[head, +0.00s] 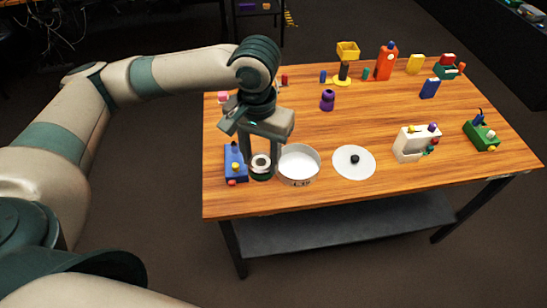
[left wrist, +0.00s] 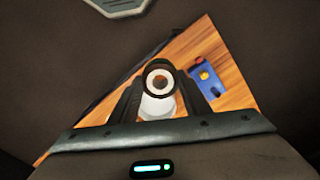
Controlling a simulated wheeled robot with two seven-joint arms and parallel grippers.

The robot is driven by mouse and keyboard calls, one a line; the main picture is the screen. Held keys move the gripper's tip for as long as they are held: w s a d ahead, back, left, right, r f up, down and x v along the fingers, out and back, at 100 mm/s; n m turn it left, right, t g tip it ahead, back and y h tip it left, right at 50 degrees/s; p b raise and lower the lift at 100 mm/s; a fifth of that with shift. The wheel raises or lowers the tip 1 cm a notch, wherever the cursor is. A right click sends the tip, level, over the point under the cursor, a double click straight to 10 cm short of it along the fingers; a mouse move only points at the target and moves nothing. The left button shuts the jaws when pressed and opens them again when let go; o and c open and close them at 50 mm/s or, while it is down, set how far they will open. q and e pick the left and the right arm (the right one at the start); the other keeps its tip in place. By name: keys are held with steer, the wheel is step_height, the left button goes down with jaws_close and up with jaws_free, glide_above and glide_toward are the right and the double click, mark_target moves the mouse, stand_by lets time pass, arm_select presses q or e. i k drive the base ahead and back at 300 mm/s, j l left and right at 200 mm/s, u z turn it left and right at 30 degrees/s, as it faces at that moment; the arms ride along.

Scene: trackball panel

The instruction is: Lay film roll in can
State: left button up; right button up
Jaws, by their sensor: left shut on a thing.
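A white disc with a black knob (head: 369,163), like a lid, lies right of the can. The roll also shows in the left wrist view (left wrist: 158,78) between the fingers. Whether the roll touches the table is hard to tell. My right gripper is not in view.
A blue block with colored knobs (head: 235,165) stands close left of the roll. A white panel piece (head: 412,145) and a green box (head: 482,135) are at the right. Bottles and small items stand along the back. The middle of the wooden table (head: 370,115) is clear.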

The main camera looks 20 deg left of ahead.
mark_target(297, 169)
steer(key=i+j, duration=0.1)
steer(key=j, duration=0.4)
steer(key=i+j, duration=0.1)
steer(key=j, duration=0.4)
steer(key=i+j, duration=0.1)
steer(key=j, duration=0.35)
steer(key=z, duration=1.3)
